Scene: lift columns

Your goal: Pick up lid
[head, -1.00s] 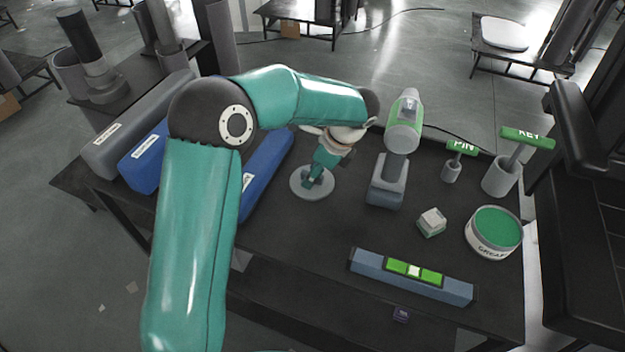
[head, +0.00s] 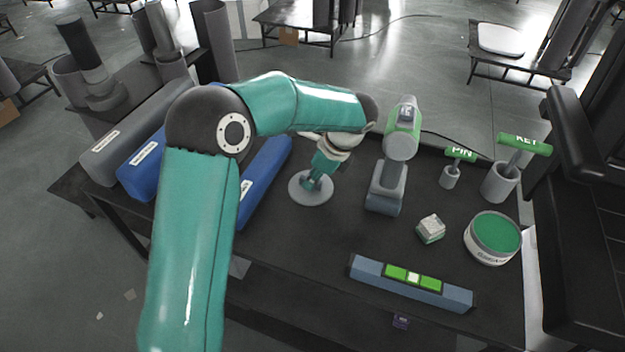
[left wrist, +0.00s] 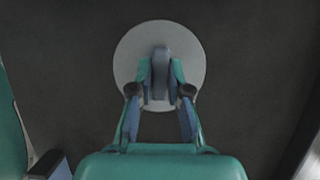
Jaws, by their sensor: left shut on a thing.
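The lid (head: 311,196) is a round grey disc near the middle of the dark table in the head view. It fills the middle of the left wrist view (left wrist: 188,55), with an upright blue-grey handle (left wrist: 160,72) at its centre. My left gripper (head: 314,180) reaches down over the lid from above, and its fingers (left wrist: 160,80) are shut on the handle from both sides. The lid looks level and close to the table; I cannot tell whether it touches it. My right gripper is not in view.
A blue level (head: 411,283) lies at the front. A grease tin (head: 492,238), a small box (head: 431,229), PIN (head: 459,155) and KEY (head: 524,145) tools and a green-grey power tool (head: 386,187) stand to the right. Blue rolls (head: 264,176) lie left.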

